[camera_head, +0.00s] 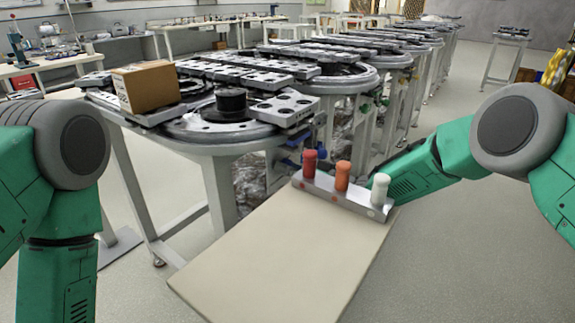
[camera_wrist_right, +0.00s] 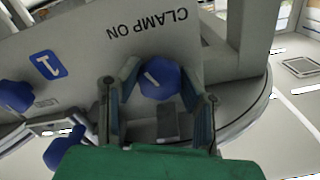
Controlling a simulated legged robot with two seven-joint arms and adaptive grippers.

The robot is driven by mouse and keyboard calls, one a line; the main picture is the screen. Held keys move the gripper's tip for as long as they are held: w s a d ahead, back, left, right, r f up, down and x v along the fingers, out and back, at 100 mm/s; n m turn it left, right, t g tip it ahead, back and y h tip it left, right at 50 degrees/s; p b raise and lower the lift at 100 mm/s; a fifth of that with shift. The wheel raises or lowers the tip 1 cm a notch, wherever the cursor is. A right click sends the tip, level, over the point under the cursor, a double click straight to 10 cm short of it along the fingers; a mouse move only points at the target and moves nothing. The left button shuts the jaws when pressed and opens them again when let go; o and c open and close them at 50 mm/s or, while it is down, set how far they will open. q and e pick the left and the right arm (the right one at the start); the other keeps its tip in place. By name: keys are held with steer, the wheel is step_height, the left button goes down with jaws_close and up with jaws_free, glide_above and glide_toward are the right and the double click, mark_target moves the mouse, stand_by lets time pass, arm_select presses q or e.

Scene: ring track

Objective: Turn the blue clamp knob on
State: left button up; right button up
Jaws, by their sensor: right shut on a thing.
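The blue clamp knob (camera_wrist_right: 160,80) is in the right wrist view, below the upside-down words CLAMP ON on a grey panel (camera_wrist_right: 100,45). A short white line on its face runs diagonally. My right gripper (camera_wrist_right: 160,90) has a finger on either side of the knob and is shut on it. In the head view my right arm reaches left toward the side of the nearest round-ended table (camera_head: 200,150), and the gripper is mostly hidden behind a bar of knobs. My left arm hangs down at the left, its gripper out of view.
Another blue knob (camera_wrist_right: 15,96) and a blue lever (camera_wrist_right: 62,148) sit to the left in the wrist view. A beige board (camera_head: 285,255) with red, orange (camera_head: 342,176) and white knobs stands before me. A cardboard box (camera_head: 146,86) rests on the table.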

steer(key=m, duration=0.4)
steer(key=shift+w+d+m+p, duration=0.1)
steer(key=shift+m+p, duration=0.2)
steer(key=shift+m, duration=0.1)
stand_by(0.4)
steer(key=o, duration=1.2)
steer(key=shift+f, duration=0.1)
steer(key=shift+c, duration=0.2)
steer(key=shift+d, duration=0.1)
steer(key=v, duration=1.2)
